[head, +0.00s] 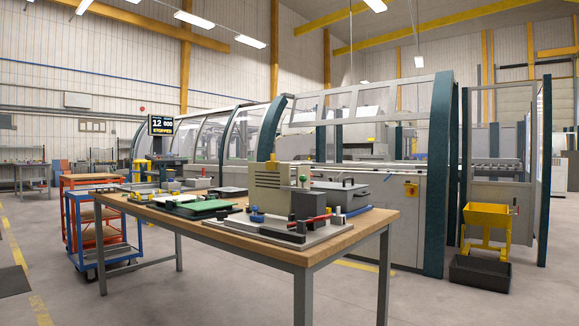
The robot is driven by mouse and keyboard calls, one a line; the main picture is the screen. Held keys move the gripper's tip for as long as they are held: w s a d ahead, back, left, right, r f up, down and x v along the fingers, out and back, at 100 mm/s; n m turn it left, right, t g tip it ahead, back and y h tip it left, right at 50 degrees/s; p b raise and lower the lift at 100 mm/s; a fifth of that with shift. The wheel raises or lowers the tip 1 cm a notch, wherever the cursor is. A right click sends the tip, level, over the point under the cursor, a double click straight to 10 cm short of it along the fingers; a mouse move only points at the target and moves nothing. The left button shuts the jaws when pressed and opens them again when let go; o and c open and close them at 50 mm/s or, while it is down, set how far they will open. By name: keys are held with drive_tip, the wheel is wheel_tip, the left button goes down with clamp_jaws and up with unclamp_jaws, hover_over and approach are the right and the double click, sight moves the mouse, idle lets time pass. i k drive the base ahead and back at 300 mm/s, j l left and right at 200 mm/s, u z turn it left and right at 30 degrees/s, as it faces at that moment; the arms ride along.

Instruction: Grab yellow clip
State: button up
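A wooden-topped workbench (341,236) with grey legs stands in front of me in the head view. Several small tools and fixtures lie on it. I cannot make out a yellow clip among them for sure; the parts are small and crowded. On the bench are a green board (207,206), a beige ribbed box (270,186), a dark grey block (306,205) and a grey fixture plate (280,235) with red and blue parts. My gripper is not in view.
A blue and red cart (105,232) stands left of the bench. A large glazed machine (403,198) fills the space behind. A yellow tipping bin (485,216) and a black crate (480,272) stand at right. The floor in front is clear.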

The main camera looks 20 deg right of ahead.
sight(270, 165)
drive_tip(key=z, duration=0.2)
drive_tip(key=i+j, duration=0.25)
drive_tip(key=j, duration=0.15)
drive_tip(key=i+j, duration=0.2)
drive_tip(key=j, duration=0.25)
drive_tip(key=i+j+u, duration=0.1)
drive_tip(key=i+j, duration=0.15)
drive_tip(key=j, duration=0.15)
